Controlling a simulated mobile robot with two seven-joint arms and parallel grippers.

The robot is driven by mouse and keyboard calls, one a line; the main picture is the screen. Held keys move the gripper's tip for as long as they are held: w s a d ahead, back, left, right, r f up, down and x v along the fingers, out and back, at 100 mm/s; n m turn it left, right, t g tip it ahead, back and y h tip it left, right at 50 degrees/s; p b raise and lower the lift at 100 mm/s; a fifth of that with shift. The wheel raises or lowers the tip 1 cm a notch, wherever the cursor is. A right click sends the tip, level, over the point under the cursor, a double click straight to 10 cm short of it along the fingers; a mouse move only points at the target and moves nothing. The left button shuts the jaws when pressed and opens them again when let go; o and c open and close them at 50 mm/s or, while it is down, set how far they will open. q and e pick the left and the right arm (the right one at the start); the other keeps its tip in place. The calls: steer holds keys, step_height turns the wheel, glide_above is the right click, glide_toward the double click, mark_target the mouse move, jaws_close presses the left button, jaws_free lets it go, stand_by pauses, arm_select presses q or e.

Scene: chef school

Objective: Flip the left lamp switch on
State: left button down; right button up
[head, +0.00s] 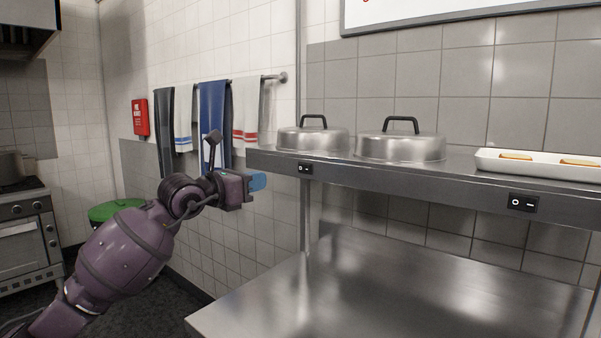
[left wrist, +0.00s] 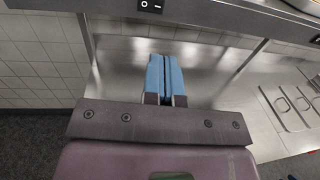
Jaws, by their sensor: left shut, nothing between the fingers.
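The left lamp switch (head: 305,168) is a small black rocker on the front edge of the steel shelf, under the left dome lid. It also shows at the top of the left wrist view (left wrist: 151,5), with O and I marks. I cannot tell which way it is tipped. My left gripper (head: 260,182) is shut and empty, its blue fingertips a little left of the switch in the head view and apart from it. The blue fingers (left wrist: 165,70) lie together in the left wrist view, below the switch. My right gripper is not in view.
A second switch (head: 522,203) sits farther right on the shelf edge (head: 420,185). Two dome lids (head: 312,139) and a white tray (head: 540,168) stand on the shelf. A steel counter (head: 380,290) lies below, bare where the head view shows it. Towels (head: 213,120) hang behind my arm.

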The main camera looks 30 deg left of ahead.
mark_target(308, 170)
arm_select(q)
steer(key=w+d, duration=0.1)
steer(key=w, duration=0.3)
steer(key=w+p, duration=0.1)
steer(key=w, duration=0.3)
steer(key=w+d, duration=0.1)
steer(key=w, duration=0.4)
steer(key=shift+d+p, duration=0.3)
steer(key=shift+p, duration=0.1)
steer(key=shift+w, duration=0.2)
steer(key=shift+w+d, duration=0.1)
steer(key=shift+w, duration=0.05)
